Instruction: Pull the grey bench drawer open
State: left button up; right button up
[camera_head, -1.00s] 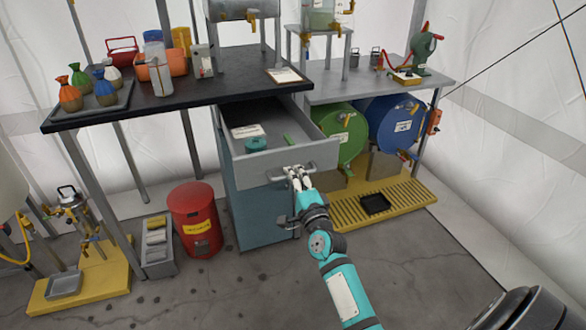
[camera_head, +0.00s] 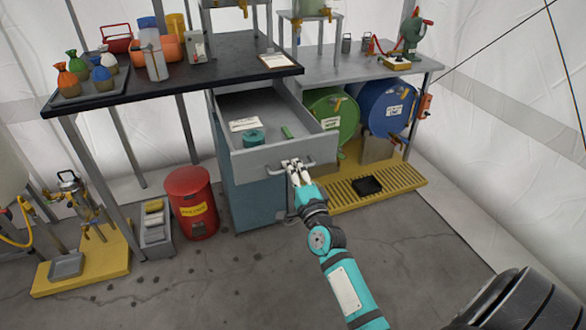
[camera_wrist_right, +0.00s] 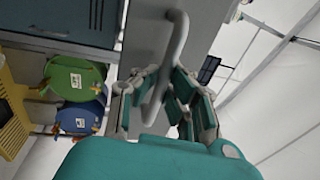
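The grey bench drawer (camera_head: 262,159) stands well out from under the dark bench top, its inside showing. A white card (camera_head: 244,124), a teal round thing (camera_head: 252,137) and a small green piece (camera_head: 287,132) lie in it. Its bar handle (camera_head: 275,174) is on the front. My right gripper (camera_head: 293,166) is at the handle's right part. In the right wrist view the handle (camera_wrist_right: 180,35) runs between the fingers of my right gripper (camera_wrist_right: 160,80), which are closed around it. Part of the handle is hidden by the fingers. My left gripper is out of view.
The bench top (camera_head: 215,55) holds bottles, tubs and a clipboard. A red bin (camera_head: 190,200) stands left of the blue-grey cabinet (camera_head: 250,200). Green (camera_head: 343,120) and blue (camera_head: 383,108) drums lie to the right, above a yellow slatted platform (camera_head: 335,195). The floor in front is free.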

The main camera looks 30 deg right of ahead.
jog(key=o, duration=0.5)
jog(key=shift+s, duration=0.1)
jog(key=v, duration=1.1)
jog(key=shift+s+a+f, duration=0.15)
jog(key=shift+s, duration=0.2)
